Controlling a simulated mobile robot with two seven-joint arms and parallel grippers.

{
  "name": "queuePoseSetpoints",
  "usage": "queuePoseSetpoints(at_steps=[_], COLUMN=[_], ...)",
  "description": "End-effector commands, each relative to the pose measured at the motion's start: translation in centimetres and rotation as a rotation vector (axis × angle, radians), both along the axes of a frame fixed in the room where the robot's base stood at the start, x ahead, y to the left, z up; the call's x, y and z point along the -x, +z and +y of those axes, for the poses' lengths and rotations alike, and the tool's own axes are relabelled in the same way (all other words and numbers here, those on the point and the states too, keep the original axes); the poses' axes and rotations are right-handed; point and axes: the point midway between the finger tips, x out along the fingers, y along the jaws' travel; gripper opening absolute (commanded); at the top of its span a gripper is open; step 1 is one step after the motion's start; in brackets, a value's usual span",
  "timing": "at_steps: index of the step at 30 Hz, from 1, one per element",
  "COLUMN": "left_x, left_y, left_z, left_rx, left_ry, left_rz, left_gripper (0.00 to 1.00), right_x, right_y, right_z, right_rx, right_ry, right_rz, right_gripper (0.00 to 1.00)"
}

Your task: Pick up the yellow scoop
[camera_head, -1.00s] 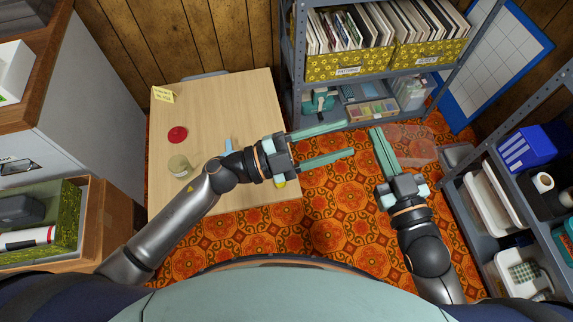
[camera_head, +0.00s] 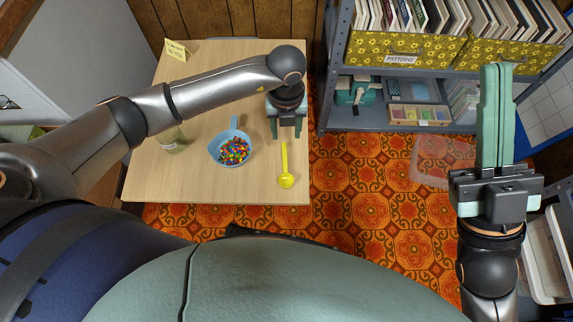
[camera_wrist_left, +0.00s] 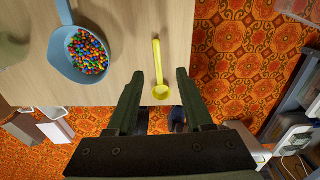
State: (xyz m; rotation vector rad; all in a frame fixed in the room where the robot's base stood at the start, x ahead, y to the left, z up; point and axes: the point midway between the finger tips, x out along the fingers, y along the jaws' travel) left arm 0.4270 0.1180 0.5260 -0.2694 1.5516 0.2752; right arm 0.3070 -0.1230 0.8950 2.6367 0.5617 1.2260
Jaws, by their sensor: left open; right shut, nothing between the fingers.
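The yellow scoop (camera_head: 286,167) lies on the wooden table (camera_head: 180,190) near its right edge, bowl toward me and handle pointing away. My left gripper (camera_head: 286,134) is open above the table, just beyond the handle end in the head view. In the left wrist view the scoop (camera_wrist_left: 157,70) shows between and past the open fingertips (camera_wrist_left: 157,74), apart from both fingers. My right gripper (camera_head: 494,68) is shut and empty, pointing away from me over the floor at the right.
A blue pan (camera_head: 231,148) with many coloured beads sits left of the scoop. A jar (camera_head: 170,140) stands further left, partly behind my left arm. A yellow note card (camera_head: 177,51) stands at the back left. A grey shelf (camera_head: 395,118) with boxes stands at the back right.

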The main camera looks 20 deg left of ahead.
Motion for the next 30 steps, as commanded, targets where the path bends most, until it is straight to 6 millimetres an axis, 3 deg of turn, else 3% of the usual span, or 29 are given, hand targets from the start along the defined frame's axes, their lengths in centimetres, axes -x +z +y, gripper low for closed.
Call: queuePoseSetpoints(at_steps=[3, 11, 19, 28, 30], left_x=[0.2, 0.4, 1.3, 1.2, 1.2], left_y=[-2.9, -5.0, -8.9, -9.4, -9.4], left_z=[-0.1, 0.0, 0.1, 0.1, 0.1], left_rx=[0.001, 0.003, 0.004, 0.004, 0.004], left_ry=[-0.001, -0.002, -0.001, -0.003, -0.003], left_rz=[0.004, 0.002, 0.003, 0.001, 0.001], left_gripper=[0.51, 0.51, 0.51, 0.51, 0.43], right_x=[-0.1, -0.1, -0.2, -0.2, -0.2], right_y=[-1.4, -2.3, -4.7, -4.8, -4.8], right_z=[0.1, 0.2, 0.4, 0.5, 0.5], right_rx=[-0.006, -0.014, 0.0, 0.007, 0.007], right_ry=[0.01, 0.021, 0.019, 0.017, 0.017], right_rz=[0.01, 0.021, 0.029, 0.03, 0.03], right_gripper=[0.0, 0.0, 0.0, 0.0, 0.0])
